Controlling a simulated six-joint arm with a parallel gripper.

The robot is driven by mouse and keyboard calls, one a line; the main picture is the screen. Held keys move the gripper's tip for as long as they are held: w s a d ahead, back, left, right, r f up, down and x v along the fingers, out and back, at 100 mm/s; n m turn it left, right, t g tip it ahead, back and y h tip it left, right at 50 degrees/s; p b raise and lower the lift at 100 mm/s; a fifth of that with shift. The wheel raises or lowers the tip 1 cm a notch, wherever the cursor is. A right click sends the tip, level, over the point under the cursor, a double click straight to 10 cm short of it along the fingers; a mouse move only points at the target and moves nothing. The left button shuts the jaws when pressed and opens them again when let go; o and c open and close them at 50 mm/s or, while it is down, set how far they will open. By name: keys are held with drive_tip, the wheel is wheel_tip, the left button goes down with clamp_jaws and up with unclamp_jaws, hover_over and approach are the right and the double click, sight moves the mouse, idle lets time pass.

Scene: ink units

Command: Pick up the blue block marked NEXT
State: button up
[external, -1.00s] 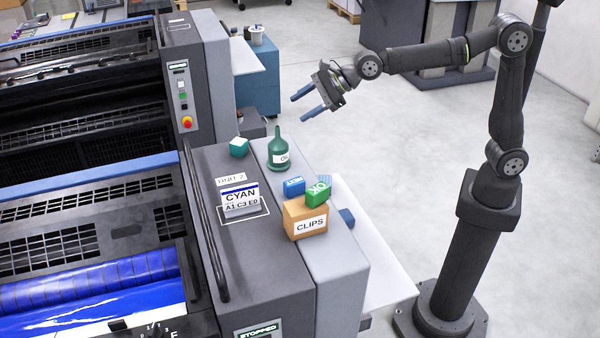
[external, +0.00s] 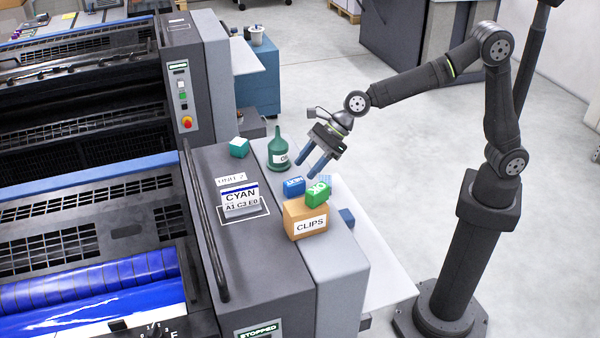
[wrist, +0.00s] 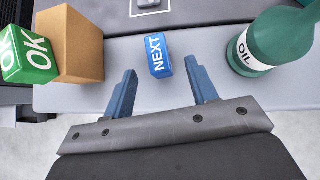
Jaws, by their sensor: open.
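The blue block marked NEXT (external: 294,186) lies on the light grey ledge of the machine, between the green oil can and the cardboard box. In the wrist view the NEXT block (wrist: 158,55) shows its white lettering, ahead of and between my two blue fingers. My gripper (external: 317,168) is open and empty, above and close to the block in the external view. In the wrist view my gripper's fingertips (wrist: 160,66) stand to either side of the block, and the block seems to lie beyond them. I cannot tell the exact gap.
The green oil can (external: 278,152) stands on the other side.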

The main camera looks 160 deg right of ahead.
sight(295, 180)
drive_tip(key=shift+x, duration=3.35)
drive_tip(key=shift+w, duration=0.15)
drive_tip(key=shift+r, duration=0.1)
drive_tip(key=c, duration=1.1)
drive_tip(key=shift+r, duration=0.1)
